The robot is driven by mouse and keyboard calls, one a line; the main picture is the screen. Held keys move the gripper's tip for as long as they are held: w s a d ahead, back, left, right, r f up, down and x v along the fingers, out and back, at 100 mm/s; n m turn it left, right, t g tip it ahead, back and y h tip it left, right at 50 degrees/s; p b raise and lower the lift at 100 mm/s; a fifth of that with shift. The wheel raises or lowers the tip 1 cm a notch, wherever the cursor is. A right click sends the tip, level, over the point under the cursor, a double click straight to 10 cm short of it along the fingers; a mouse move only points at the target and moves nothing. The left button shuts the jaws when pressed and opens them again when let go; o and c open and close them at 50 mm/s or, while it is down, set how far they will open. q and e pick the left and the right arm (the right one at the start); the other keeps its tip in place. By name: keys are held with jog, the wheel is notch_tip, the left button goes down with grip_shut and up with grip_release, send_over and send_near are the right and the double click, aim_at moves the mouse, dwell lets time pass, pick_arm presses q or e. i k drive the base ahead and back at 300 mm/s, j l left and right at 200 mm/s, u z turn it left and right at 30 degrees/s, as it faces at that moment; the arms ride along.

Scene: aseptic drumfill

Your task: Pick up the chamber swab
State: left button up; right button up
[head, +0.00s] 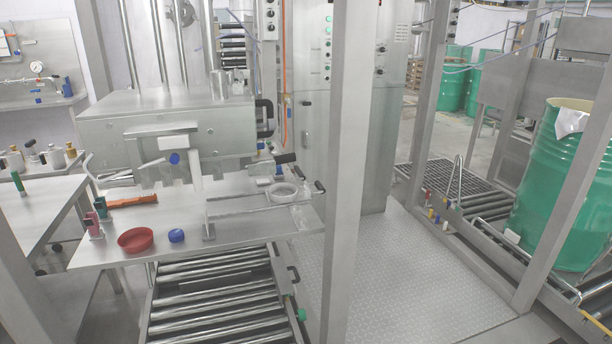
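I cannot tell for sure which item is the chamber swab. On the steel work table (236,228) in front of the filling chamber (165,120) lies an orange-handled tool (132,201). Left of it stands a small red and green item (100,208). A white upright piece (195,168) shows at the chamber's front, beside a blue knob (175,158). Thin pale pieces lie at the table's back left, too small to make out. Neither of my grippers is in view.
A left side table (40,212) holds several small items. A steel post (347,180) stands at centre; a green drum (555,190) stands right.

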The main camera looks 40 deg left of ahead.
aim_at(279, 175)
jog(key=i+l+z, duration=0.1)
jog(key=i+l, duration=0.3)
jog(key=l, duration=0.2)
jog(key=i+l+z, duration=0.1)
jog(key=i+l, duration=0.3)
jog(key=l, duration=0.2)
jog(key=i+l+z, duration=0.1)
jog(key=i+l, duration=0.35)
jog(key=i+j+u, duration=0.1)
jog(key=i+u, duration=0.35)
jog(key=i+l+u, duration=0.15)
jog(key=i+u, duration=0.3)
jog(key=i+l+u, duration=0.25)
jog(key=i+u, duration=0.25)
jog(key=i+j+u, duration=0.1)
jog(key=i+u, duration=0.25)
jog(key=i, duration=0.65)
jog(key=i+l+u, duration=0.15)
jog(key=i+u, duration=0.25)
jog(key=i, duration=0.6)
